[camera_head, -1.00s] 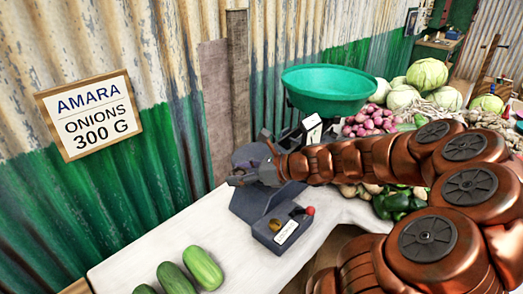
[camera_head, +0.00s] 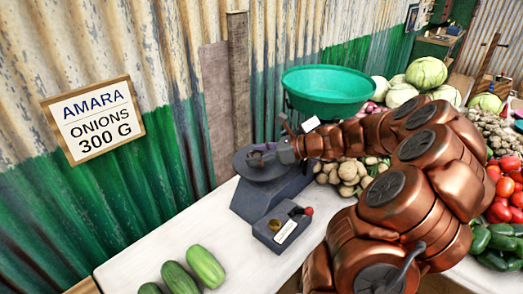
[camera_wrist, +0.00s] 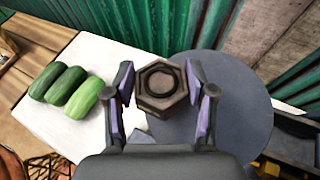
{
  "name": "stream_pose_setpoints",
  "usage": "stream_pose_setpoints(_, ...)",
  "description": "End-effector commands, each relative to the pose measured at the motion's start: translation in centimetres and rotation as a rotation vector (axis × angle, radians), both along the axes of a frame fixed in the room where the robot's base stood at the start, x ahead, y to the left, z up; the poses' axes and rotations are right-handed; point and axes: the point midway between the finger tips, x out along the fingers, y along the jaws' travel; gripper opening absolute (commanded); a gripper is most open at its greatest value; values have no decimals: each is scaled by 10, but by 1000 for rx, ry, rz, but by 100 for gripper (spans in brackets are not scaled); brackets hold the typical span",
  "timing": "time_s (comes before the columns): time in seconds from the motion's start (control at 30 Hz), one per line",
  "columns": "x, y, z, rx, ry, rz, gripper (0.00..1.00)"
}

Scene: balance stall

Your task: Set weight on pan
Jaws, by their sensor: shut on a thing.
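A brown hexagonal weight (camera_wrist: 161,84) with a dark ring on top is between the two fingers of my gripper (camera_wrist: 166,96) in the wrist view. My gripper is shut on it. The round grey pan (camera_wrist: 240,112) lies beneath and to the right of the weight. I cannot tell whether the weight touches the pan. In the head view the pan (camera_head: 247,172) sits at the near end of the grey balance (camera_head: 268,198), and my gripper (camera_head: 258,157) is over it. The weight is hard to make out there. The balance's other end bears a green bowl (camera_head: 328,92).
A small grey weight box (camera_head: 281,228) stands before the balance. Several green cucumbers (camera_head: 192,272) lie on the white tabletop (camera_head: 150,245). A sign (camera_head: 94,119) reads "AMARA ONIONS 300 G". Vegetables fill the right, behind and beside my arm. Corrugated wall stands behind.

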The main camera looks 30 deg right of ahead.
Motion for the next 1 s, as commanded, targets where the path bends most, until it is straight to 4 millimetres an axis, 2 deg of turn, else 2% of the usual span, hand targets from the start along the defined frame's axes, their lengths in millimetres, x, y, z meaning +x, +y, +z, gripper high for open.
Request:
stream_pose_setpoints(0.3, 34, -31, -2, 1, -1, 0, 0)
stream_pose_setpoints(0.5, 48, -45, -5, -1, -1, -3, 0)
stream_pose_setpoints(0.73, 51, -47, -9, 2, -1, 0, 0)
stream_pose_setpoints(1.0, 50, -47, -37, 3, 0, -1, 0)
